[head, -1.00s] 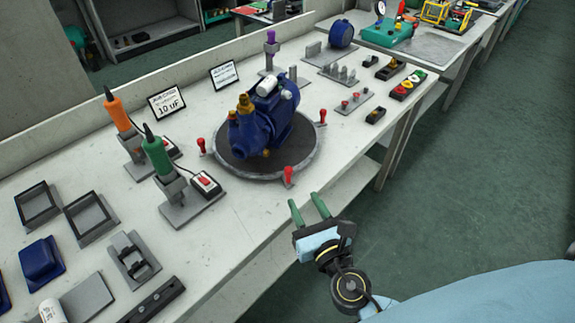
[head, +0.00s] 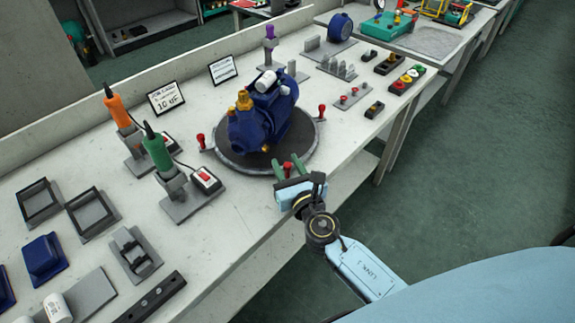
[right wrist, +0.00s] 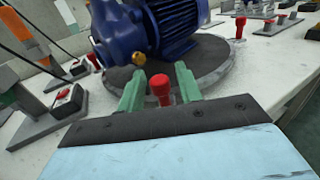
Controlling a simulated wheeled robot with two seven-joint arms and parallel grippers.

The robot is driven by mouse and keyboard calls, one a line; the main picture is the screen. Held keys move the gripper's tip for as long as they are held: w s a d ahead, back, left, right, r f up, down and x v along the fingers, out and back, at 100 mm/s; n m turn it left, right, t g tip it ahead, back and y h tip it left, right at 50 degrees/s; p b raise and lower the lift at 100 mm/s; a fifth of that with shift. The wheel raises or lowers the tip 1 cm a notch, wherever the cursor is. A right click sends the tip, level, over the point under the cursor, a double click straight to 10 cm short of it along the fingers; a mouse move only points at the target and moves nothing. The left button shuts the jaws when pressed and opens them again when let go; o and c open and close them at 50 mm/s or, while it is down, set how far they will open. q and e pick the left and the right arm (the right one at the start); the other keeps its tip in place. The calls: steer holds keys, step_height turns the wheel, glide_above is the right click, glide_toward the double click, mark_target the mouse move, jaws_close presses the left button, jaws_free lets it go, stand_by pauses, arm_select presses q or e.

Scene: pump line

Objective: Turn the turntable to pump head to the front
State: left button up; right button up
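The round turntable (head: 232,164) lies on the bench with a dark top and grey rim. The blue pump (head: 268,115) sits on it, its brass-fitted head pointing to the left and a white cylinder on top. Red handles stand around the rim; the near one (head: 288,168) also shows in the right wrist view (right wrist: 161,88). My right gripper (head: 288,166) is at the turntable's near edge, its green fingers open on either side of that red handle. In the right wrist view the fingers (right wrist: 160,85) show gaps to the handle. My left gripper is not in view.
Orange (head: 117,108) and green (head: 157,150) screwdrivers stand in holders left of the turntable. A red switch box (head: 206,180) sits close to its left side. Small fixtures and a button box (head: 408,80) are to the right. Trays lie at the lower left.

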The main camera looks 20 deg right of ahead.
jaws_close()
steer(key=shift+d, duration=0.1)
